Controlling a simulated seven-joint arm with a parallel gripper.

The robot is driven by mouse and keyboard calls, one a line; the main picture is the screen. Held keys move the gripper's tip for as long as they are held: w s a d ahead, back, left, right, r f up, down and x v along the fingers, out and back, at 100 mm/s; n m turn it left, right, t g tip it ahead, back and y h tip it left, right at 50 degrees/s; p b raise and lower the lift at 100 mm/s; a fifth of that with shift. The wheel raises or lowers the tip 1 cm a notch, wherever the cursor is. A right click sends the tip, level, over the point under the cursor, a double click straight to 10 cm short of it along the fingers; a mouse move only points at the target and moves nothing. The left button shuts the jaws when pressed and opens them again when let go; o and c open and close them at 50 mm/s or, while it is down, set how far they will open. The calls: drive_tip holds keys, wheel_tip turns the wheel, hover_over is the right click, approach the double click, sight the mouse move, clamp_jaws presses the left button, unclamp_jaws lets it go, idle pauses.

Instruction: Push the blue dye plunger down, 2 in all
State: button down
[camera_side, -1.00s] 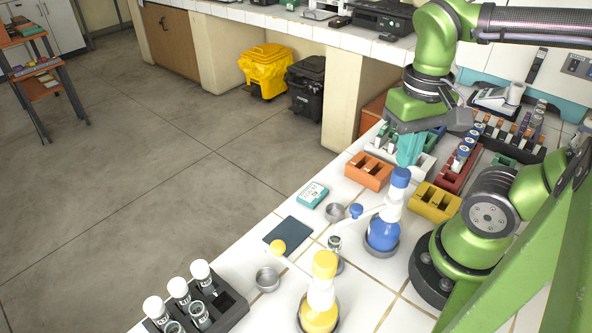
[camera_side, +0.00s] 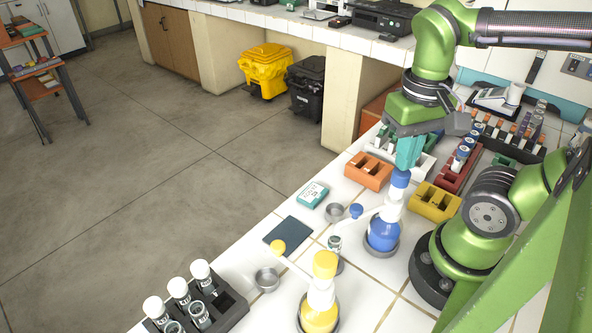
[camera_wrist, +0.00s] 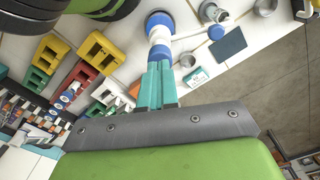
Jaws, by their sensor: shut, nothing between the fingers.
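The blue dye bottle (camera_side: 383,235) stands upright in a round grey base on the white bench. Its blue plunger cap (camera_side: 400,179) sits on top of a white neck (camera_side: 392,203). My gripper (camera_side: 404,167) is shut, teal fingers together and empty, pointing down right at the top of the cap. The tips appear to touch it. In the wrist view, my fingertips (camera_wrist: 158,64) meet the blue cap (camera_wrist: 159,53), and the bottle's blue body (camera_wrist: 158,18) shows beyond. The exact contact is partly hidden by the fingers.
A yellow dye bottle (camera_side: 319,314) stands at the front. A small vial (camera_side: 335,243) stands between the bottles. An orange rack (camera_side: 368,171) and a yellow rack (camera_side: 434,203) flank my gripper. A black rack with vials (camera_side: 228,306) is front left.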

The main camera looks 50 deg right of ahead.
drive_tip(key=shift+f, duration=1.3)
idle(0.4)
drive_tip(key=shift+r, duration=1.65)
drive_tip(key=shift+f, duration=1.65)
idle(0.3)
drive_tip(key=shift+r, duration=1.65)
drive_tip(key=shift+r, duration=3)
